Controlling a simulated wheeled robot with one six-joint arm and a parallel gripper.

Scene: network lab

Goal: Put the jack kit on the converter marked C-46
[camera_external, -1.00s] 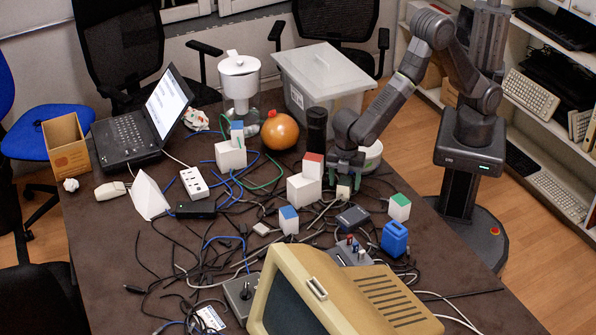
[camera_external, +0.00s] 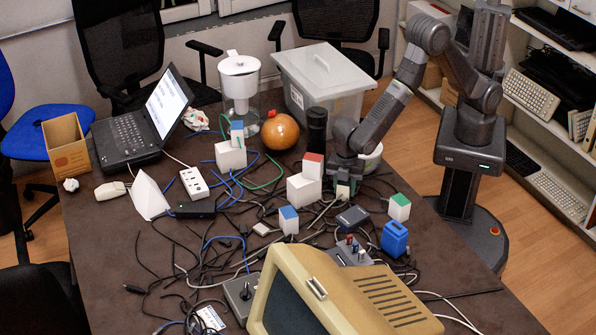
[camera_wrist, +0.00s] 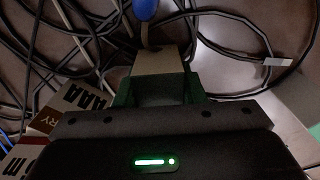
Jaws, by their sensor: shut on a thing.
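My gripper (camera_external: 346,181) is low over the cable-strewn table, right of the white box with the red top. In the wrist view its green fingers (camera_wrist: 160,90) are on either side of a small tan block (camera_wrist: 157,62) and shut on it. The same block shows cream in the external view (camera_external: 343,191), at or close to the table; whether it touches cannot be told. I cannot read a label on it or tell whether it is the jack kit. No C-46 marking is legible, so I cannot tell which thing is that converter.
Near the gripper stand a red-topped white box (camera_external: 305,184), a black cylinder (camera_external: 316,127), a green-topped box (camera_external: 399,208) and a dark box (camera_external: 352,217). A beige monitor (camera_external: 345,295) fills the front. Cables cover the middle. Bare table shows at front left.

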